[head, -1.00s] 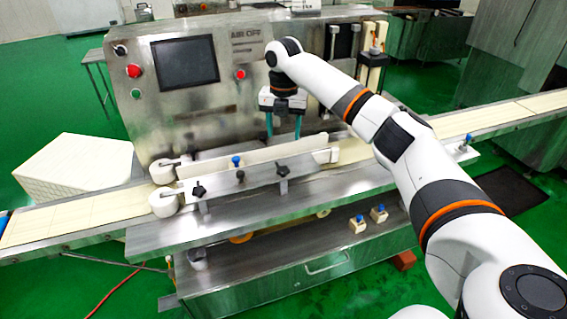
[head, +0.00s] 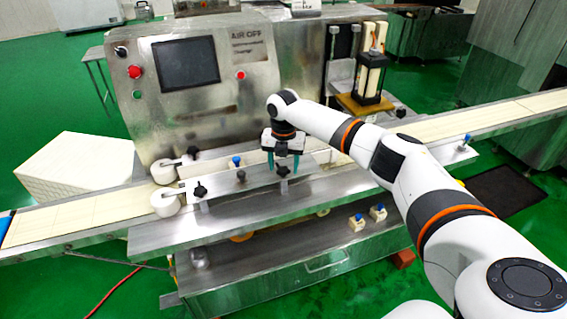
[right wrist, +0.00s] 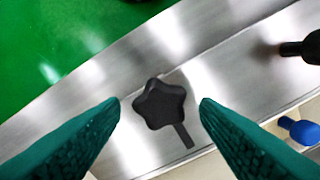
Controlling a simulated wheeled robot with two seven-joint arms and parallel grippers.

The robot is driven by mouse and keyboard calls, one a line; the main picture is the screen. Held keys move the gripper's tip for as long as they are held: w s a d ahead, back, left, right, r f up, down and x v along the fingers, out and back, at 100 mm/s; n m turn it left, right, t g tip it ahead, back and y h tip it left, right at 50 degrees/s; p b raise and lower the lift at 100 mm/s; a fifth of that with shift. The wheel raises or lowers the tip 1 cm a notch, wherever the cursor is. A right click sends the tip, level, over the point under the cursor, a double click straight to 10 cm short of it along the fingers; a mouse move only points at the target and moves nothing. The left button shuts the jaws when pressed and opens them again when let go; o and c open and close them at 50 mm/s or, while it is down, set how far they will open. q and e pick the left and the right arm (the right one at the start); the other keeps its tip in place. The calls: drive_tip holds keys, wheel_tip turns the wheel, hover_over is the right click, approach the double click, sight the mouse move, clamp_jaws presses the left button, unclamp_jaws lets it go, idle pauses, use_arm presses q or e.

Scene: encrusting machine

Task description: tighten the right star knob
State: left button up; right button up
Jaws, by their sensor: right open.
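The right star knob (head: 283,171) is black and sits on the metal guide rail in front of the belt, partly covered by my gripper in the head view. In the right wrist view the star knob (right wrist: 160,103) is near the middle, with a short dark stem. My right gripper (head: 283,165) points down over it. Its teal fingers (right wrist: 160,102) are open, one on each side of the knob, with a gap on both sides. I cannot tell how far above the knob the fingertips are. My left gripper is not in view.
Another black star knob (head: 200,191) is on the rail's left part, near the white rollers (head: 164,202). A small black knob (head: 241,177) and a blue-topped knob (head: 236,161) lie between. The conveyor belt (head: 500,112) and machine housing (head: 205,110) are behind. The front shelf (head: 250,218) is clear.

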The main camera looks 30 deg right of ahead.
drive_tip(key=c, duration=1)
